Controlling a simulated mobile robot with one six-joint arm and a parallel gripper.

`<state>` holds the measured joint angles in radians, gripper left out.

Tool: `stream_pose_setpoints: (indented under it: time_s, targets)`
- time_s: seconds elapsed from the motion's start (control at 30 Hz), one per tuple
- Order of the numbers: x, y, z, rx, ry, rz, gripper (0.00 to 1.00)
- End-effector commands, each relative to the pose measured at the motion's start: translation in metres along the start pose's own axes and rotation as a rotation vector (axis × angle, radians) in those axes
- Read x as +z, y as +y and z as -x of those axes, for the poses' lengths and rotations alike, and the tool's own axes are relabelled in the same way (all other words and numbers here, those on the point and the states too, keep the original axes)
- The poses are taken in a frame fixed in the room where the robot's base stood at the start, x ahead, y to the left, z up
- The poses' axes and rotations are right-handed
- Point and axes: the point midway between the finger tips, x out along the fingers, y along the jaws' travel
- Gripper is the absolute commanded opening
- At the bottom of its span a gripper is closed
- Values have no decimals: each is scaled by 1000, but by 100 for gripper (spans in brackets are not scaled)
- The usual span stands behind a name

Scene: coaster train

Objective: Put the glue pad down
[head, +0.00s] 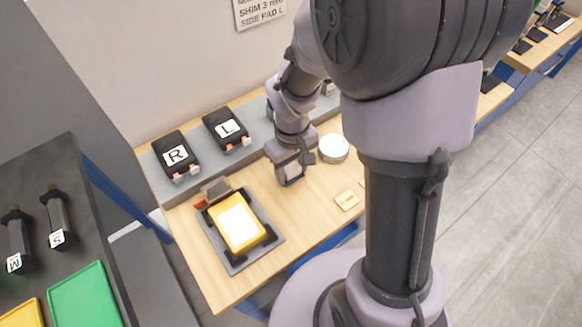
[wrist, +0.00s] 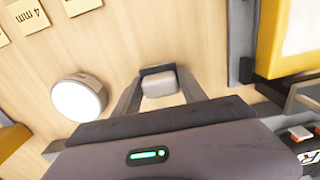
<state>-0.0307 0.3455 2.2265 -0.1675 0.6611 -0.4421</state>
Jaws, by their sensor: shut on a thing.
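The glue pad, as I take it, is a small pale grey block with a dark strip along one side (wrist: 160,84). It sits between the two fingers of my gripper (wrist: 158,88) in the wrist view, and the gripper is shut on it. In the head view my gripper (head: 290,174) is over the wooden bench (head: 190,235), between the round white-topped tin and the fixture with the yellow block. Whether the pad touches the bench top cannot be told.
The white-topped tin (head: 333,148) stands close right of my gripper. A dark fixture (head: 240,264) holds a yellow block (head: 238,222) at left.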

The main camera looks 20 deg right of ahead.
Motion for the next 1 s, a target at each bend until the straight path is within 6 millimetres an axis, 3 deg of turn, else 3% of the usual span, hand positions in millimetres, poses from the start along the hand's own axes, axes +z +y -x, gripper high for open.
stream_pose_setpoints:
  time_s: [0.2,0.23,0.33,0.67,0.77,1.0]
  targets:
    - [0,0,-3,0,0,0,5]
    - [0,0,-4,0,0,0,51]
    - [0,0,-2,0,0,0,71]
    - [0,0,2,0,0,0,71]
    - [0,0,21,1,3,0,71]
    - [0,0,92,1,3,0,71]
